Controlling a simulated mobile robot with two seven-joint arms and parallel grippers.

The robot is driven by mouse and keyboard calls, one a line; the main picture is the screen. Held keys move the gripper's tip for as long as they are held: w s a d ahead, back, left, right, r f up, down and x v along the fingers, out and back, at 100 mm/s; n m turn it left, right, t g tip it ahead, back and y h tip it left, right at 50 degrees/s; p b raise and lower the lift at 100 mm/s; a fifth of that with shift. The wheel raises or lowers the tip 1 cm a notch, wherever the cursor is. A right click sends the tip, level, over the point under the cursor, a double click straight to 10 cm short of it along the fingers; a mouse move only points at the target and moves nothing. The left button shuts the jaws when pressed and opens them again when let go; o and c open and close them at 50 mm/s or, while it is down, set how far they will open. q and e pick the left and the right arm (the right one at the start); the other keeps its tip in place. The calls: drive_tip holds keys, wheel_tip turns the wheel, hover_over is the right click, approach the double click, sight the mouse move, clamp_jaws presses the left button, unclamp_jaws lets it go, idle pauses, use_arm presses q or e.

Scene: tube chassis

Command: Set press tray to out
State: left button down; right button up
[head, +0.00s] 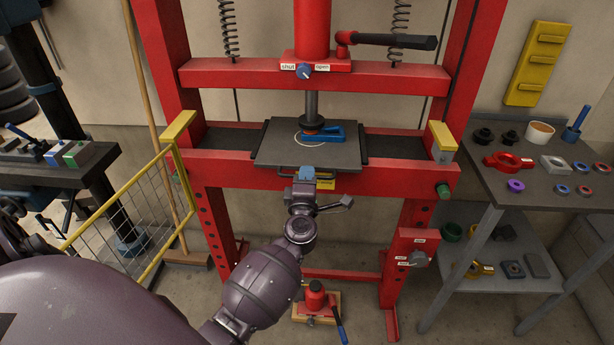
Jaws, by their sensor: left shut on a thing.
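The press tray (272,152) is a dark grey plate on the red press's cross beam, under the ram. A dark bar handle (284,176) runs along its front edge. A white ring mark and a blue part (338,134) are on its top, below the ram. My left gripper (306,178) is at the middle of the front handle, shut on it. The gripper hides the middle of the handle. My right gripper is not in view.
The red press frame (215,172) stands around the tray. A yellow mesh guard (128,205) stands open at the left. A side table (560,200) with several parts is at the right. A red jack (315,298) sits on the floor. The space in front of the tray is free apart from my arm.

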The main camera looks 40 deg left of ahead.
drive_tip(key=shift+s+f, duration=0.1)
